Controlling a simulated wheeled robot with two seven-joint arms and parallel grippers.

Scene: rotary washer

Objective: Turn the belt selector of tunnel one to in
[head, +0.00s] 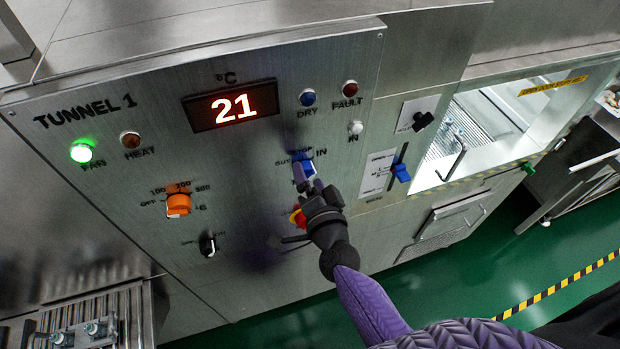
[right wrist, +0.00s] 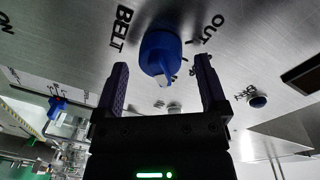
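The belt selector is a blue knob (head: 308,168) on the sloping steel panel marked TUNNEL 1. OUT and IN labels show beside it in the head view. In the right wrist view the knob (right wrist: 158,50) shows a pale pointer mark, with BELT on one side and OUT on the other. My right gripper (head: 306,182) is at the knob and partly hides it. In the right wrist view its two fingers (right wrist: 162,85) are apart, one on each side of the knob, with gaps showing, so it is not gripping. My left gripper is not in view.
The panel has a red display reading 21 (head: 232,106), a lit green FAN lamp (head: 81,152), an orange knob (head: 178,205) and a black knob (head: 207,244). A red and yellow control (head: 298,217) sits close to my right gripper. A blue slider (head: 401,172) is to the right.

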